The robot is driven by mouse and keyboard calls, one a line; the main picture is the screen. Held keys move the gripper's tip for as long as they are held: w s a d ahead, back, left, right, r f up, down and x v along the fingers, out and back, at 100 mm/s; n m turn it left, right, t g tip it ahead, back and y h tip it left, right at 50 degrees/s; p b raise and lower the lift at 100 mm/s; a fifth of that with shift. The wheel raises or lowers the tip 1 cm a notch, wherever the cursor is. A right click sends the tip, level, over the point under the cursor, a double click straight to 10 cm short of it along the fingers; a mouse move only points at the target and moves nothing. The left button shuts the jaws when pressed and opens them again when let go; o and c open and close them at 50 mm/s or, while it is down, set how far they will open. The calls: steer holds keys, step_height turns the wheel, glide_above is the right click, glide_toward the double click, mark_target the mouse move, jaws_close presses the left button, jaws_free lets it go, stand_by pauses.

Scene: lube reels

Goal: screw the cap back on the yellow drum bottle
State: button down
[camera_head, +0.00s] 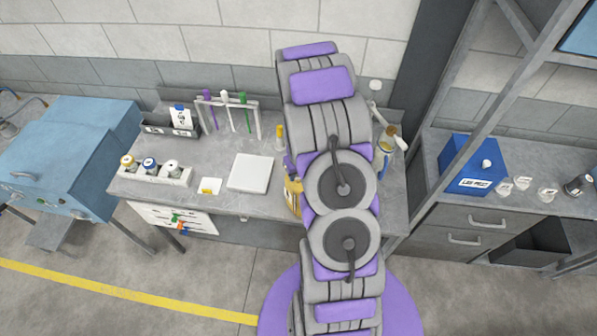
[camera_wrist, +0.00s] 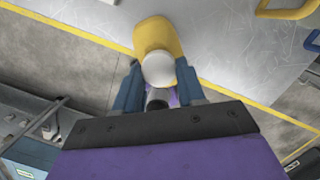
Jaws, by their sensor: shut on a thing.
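In the wrist view, the yellow drum bottle (camera_wrist: 155,34) is at the top centre, beyond my fingers. A round white cap (camera_wrist: 158,69) overlaps the bottle's near end in this picture. My gripper (camera_wrist: 157,80) has its two blue fingers on either side of the cap and is shut on it. I cannot tell whether the cap is seated on the bottle's neck or just above it. In the head view, a strip of the yellow bottle (camera_head: 293,196) shows at the bench's front edge, left of my arm. My arm hides the rest of it and my gripper.
The grey bench (camera_head: 222,204) carries a white pad (camera_head: 250,173), a white holder with several small jars (camera_head: 157,175) and a rack (camera_head: 228,115) with tubes. A blue and yellow container (camera_head: 383,158) stands right of my arm. A blue box (camera_head: 469,163) sits on the right bench.

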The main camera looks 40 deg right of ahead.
steer(key=m, duration=0.3)
steer(key=shift+h, duration=0.3)
steer(key=shift+w+a+m+g, duration=0.1)
steer(key=shift+a+m+g, duration=0.15)
steer(key=shift+m, duration=0.85)
steer(key=shift+d, duration=0.1)
steer(key=shift+d+m, duration=0.1)
steer(key=shift+m, duration=0.7)
steer(key=m, duration=0.3)
steer(key=shift+w+a+g+h, duration=0.15)
steer(key=shift+a+g+h, duration=0.1)
steer(key=shift+g+h, duration=0.1)
steer(key=shift+c, duration=1.3)
jaws_free()
